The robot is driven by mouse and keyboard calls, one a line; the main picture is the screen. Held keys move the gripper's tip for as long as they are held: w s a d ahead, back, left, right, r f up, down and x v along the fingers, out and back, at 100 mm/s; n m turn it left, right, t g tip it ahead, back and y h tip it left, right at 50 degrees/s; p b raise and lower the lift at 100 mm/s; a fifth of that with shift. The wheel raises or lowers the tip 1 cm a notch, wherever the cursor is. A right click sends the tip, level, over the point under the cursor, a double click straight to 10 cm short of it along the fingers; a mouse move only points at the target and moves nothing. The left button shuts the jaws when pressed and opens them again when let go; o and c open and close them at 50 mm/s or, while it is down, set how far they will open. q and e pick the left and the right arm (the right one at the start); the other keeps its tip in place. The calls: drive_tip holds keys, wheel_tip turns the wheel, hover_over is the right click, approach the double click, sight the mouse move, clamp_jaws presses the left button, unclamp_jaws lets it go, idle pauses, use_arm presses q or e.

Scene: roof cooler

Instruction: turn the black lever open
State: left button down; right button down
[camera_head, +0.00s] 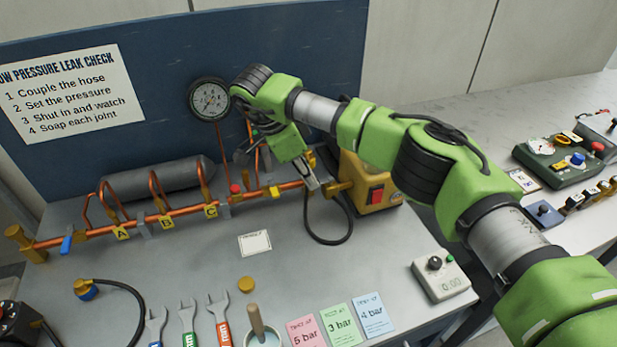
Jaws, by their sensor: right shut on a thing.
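My right gripper (311,182) reaches down from the green arm to the right end of the copper pipe (180,212), beside the brass fitting (338,186). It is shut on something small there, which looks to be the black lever. The fingers hide nearly all of the lever, so its angle cannot be told. My left gripper is not in view.
A round gauge (209,99) is on the blue back panel. A yellow box (368,186) with a red switch stands right of the gripper. A black hose (326,243) loops below. Wrenches (187,316), a brush pot (262,338) and pressure cards (338,323) lie in front.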

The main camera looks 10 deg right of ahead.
drive_tip(key=c, duration=2)
unclamp_jaws()
drive_tip(key=shift+c, duration=0.2)
drive_tip(key=shift+r, duration=0.15)
drive_tip(key=v, duration=1.1)
drive_tip(key=shift+r, duration=0.35)
drive_tip(key=shift+a, duration=0.1)
